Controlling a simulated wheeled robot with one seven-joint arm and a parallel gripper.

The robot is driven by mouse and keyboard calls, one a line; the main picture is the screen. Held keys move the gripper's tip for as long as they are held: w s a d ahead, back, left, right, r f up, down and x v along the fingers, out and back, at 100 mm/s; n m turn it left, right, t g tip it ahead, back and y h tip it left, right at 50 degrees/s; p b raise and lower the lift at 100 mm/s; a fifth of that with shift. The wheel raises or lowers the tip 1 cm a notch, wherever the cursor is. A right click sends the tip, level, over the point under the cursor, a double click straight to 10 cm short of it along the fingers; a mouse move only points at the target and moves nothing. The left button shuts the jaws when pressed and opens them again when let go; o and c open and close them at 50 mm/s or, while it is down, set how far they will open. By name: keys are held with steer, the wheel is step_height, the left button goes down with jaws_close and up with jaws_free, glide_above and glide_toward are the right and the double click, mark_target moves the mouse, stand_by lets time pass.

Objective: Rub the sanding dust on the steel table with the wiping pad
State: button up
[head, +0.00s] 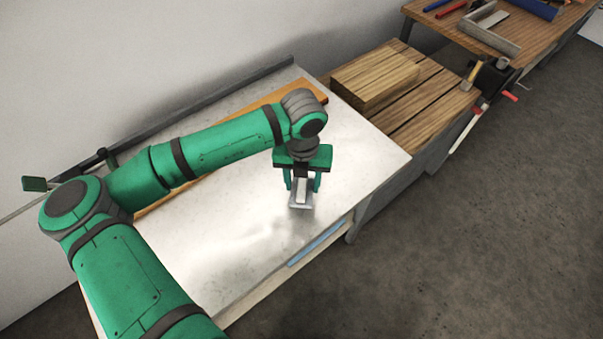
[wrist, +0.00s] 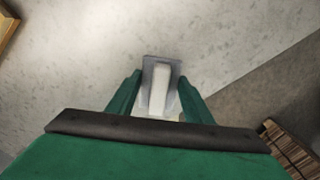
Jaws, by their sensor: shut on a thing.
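The wiping pad (head: 302,201) is a grey plate with a pale raised handle. My gripper (head: 303,185) is shut on its handle, near the front right edge of the steel table (head: 225,235). In the wrist view the pad (wrist: 150,72) sits between the two green fingers of my gripper (wrist: 155,95). The pad looks to be at or just above the table surface; I cannot tell if it touches. I cannot make out the sanding dust for certain; the tabletop shows faint mottling and a bright glare around the middle.
A long wooden board (head: 277,100) lies along the back of the steel table, partly behind my arm. A wooden workbench (head: 430,105) with a thick wooden block (head: 375,80) adjoins on the right. Another bench (head: 545,38) with tools stands farther right. The grey floor is clear.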

steer(key=r, duration=0.3)
steer(key=shift+w+d+r, duration=0.1)
steer(key=shift+w+d, duration=0.15)
steer(key=shift+s+a+r, duration=0.15)
steer(key=shift+s+r, duration=0.05)
steer(key=shift+r, duration=0.25)
steer(key=shift+s, duration=0.1)
